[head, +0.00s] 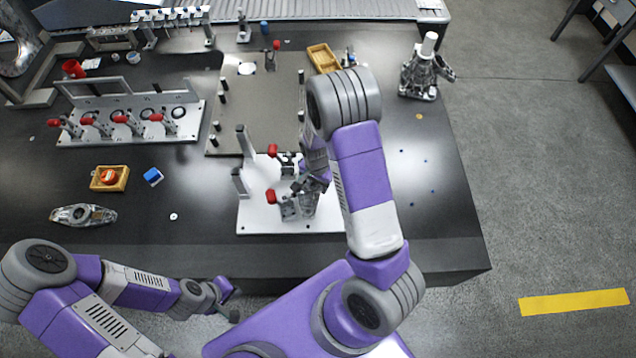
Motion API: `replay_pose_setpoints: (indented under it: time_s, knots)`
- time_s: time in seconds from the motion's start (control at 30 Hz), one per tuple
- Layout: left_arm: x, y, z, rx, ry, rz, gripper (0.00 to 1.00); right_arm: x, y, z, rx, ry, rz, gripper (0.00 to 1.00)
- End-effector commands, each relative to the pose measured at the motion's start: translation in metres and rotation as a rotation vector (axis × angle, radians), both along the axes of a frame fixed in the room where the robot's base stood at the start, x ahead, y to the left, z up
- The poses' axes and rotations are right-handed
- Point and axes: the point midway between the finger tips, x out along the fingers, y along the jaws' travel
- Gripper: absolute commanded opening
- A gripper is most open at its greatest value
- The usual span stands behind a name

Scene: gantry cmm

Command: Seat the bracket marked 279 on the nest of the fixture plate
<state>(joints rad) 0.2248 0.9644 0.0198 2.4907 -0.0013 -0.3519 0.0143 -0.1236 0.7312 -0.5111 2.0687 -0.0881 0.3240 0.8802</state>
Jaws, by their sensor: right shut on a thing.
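The white fixture plate (262,218) lies near the table's front edge, with upright posts and red-tipped clamps (272,196) on it. My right gripper (311,187) is over the plate's right part, shut on a grey metal part that looks like a bracket (308,205). My gripper and arm hide much of this part and the nest. I cannot read a 279 mark, nor tell whether the part touches the plate. My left gripper (234,301) is low in front of the table, away from the plate; its fingers are too small to judge.
A grey plate (262,120) lies beyond the fixture. A metal assembly (424,70) stands back right.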

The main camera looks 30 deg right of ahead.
Motion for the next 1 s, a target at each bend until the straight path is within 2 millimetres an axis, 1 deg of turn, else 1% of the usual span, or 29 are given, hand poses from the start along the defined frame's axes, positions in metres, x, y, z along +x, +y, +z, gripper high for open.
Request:
replay_pose_setpoints:
  time_s: [0.53, 0.67, 0.7, 0.77, 0.8, 0.9, 1.0]
  knots:
    - [0.0000, 0.0000, -0.0078, 0.000, 0.000, 0.000, 0.00, 0.0007, -0.0001, -0.0094, 0.000, -0.002, 0.000, 0.00]
    - [0.0000, 0.0000, -0.0069, 0.000, 0.000, 0.000, 0.00, 0.0006, 0.0000, -0.0086, 0.000, -0.002, 0.000, 0.00]
    - [0.0000, 0.0000, -0.0069, 0.000, 0.000, 0.000, 0.00, 0.0006, 0.0000, -0.0086, 0.000, -0.002, 0.000, 0.38]
    - [0.0000, 0.0000, -0.0069, 0.000, 0.000, 0.000, 0.00, 0.0006, 0.0001, -0.0086, 0.000, -0.001, 0.000, 0.48]
    - [0.0000, 0.0000, -0.0069, 0.000, 0.000, 0.000, 0.00, 0.0006, 0.0001, -0.0087, 0.000, -0.002, 0.000, 0.54]
    - [0.0000, 0.0000, -0.0069, 0.000, 0.000, 0.000, 0.00, 0.0004, 0.0001, -0.0087, 0.000, -0.001, 0.000, 0.67]
    - [0.0000, 0.0001, -0.0070, 0.000, 0.000, 0.000, 0.00, 0.0003, 0.0002, -0.0088, 0.000, -0.001, 0.000, 0.67]
